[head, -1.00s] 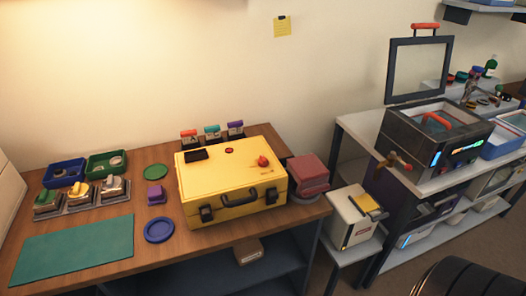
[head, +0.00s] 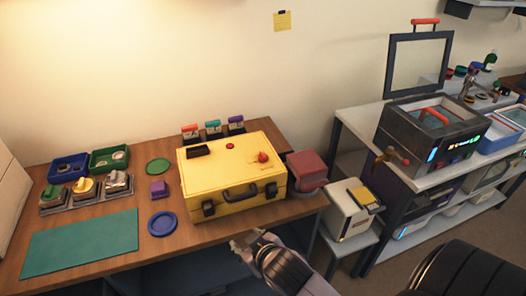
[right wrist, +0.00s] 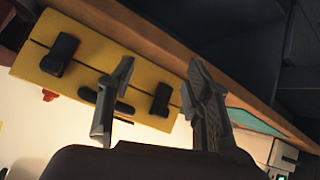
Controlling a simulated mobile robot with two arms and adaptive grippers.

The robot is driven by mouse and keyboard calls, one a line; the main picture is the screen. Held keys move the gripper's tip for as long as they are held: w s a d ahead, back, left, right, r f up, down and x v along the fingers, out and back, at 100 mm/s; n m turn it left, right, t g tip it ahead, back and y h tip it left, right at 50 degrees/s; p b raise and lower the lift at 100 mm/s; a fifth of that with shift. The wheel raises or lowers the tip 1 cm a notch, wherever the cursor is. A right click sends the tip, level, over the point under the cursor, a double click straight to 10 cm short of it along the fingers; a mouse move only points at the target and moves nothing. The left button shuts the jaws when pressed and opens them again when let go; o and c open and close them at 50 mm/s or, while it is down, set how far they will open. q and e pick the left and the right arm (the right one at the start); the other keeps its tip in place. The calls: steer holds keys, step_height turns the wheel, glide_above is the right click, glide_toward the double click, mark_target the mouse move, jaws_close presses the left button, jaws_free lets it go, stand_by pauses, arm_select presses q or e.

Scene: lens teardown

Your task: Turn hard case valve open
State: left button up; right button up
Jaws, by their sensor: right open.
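The yellow hard case (head: 220,185) stands closed on the wooden table in the head view. Its red valve knob (head: 262,157) is on the lid, toward the right side. A smaller red round part (head: 230,146) sits further back on the lid. My right gripper (head: 250,238) is in front of the table edge, below and in front of the case, apart from it. In the right wrist view the open, empty fingers (right wrist: 160,95) show with the case front (right wrist: 105,65), its dark latches and its handle beyond them. My left gripper is not in view.
A dark red block (head: 307,170) stands close to the case's right side. Small colour-topped holders (head: 213,128) stand behind it. Space above the lid is clear.

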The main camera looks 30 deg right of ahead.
steer(key=w+a+r+n+t+y, duration=0.25)
steer(key=w+a+r+t, duration=0.2)
steer(key=w+r, duration=0.4)
steer(key=w+a+r+n+t+y, duration=0.25)
steer(key=w+r+t, duration=0.25)
steer(key=w+r, duration=0.4)
steer(key=w+a+r+n+g+y, duration=0.1)
steer(key=a+r+n+y, duration=0.7)
steer(key=n+y, duration=0.1)
steer(key=n+g+h, duration=0.8)
steer(key=g+h, duration=0.5)
steer(key=g, duration=0.5)
glide_above(263, 153)
step_height(263, 153, down, 17)
steer(key=p, duration=0.3)
steer(key=shift+s+r, duration=0.1)
steer(key=shift+r, duration=0.1)
